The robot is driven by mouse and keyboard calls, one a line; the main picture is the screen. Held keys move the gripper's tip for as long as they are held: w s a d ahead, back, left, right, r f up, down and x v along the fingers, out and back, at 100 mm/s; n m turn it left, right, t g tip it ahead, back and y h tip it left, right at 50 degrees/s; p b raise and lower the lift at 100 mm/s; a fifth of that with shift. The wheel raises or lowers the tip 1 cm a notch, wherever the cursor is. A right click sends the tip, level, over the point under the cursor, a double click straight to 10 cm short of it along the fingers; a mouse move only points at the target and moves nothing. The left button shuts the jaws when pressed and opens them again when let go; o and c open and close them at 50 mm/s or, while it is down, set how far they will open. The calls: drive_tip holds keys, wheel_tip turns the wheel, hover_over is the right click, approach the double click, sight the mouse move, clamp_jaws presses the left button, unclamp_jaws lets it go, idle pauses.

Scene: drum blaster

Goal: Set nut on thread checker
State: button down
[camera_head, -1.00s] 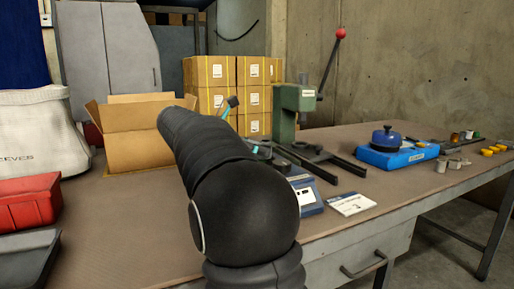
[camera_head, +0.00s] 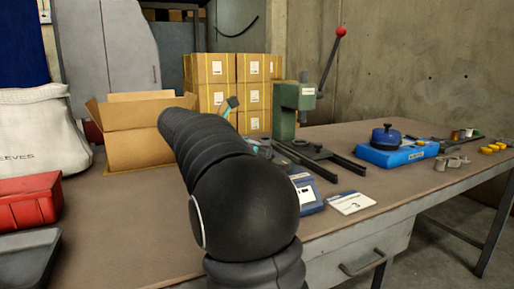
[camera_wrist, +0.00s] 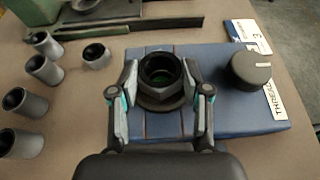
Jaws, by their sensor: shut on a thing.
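The thread checker (camera_wrist: 225,118) is a blue box with a black round knob (camera_wrist: 251,69) and a white label marked THREAD, below my gripper in the wrist view. In the head view my arm hides part of the thread checker (camera_head: 309,196). My gripper (camera_wrist: 160,74) is shut on a dark nut (camera_wrist: 158,91), one finger on each side of it. The nut is upright, its hole facing up, over a dark round base on the left half of the box. I cannot tell whether the nut touches the base. In the head view my arm hides the gripper and nut.
Several grey cylindrical sleeves (camera_wrist: 43,70) stand left of the checker. A green press (camera_head: 286,107) with dark rails is behind it. A white card (camera_head: 351,203) lies to its right. A blue device (camera_head: 392,151) stands farther right. An open cardboard box (camera_head: 137,145) is at left.

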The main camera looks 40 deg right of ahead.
drive_tip(key=shift+f, duration=0.35)
drive_tip(key=c, duration=0.8)
unclamp_jaws()
drive_tip(key=shift+w+a+r+p, duration=0.15)
drive_tip(key=shift+a+r+p, duration=0.15)
drive_tip(key=shift+a+p, duration=0.2)
drive_tip(key=p+v, duration=0.6)
drive_tip(key=v, duration=0.4)
drive_tip(key=shift+d+f, duration=0.1)
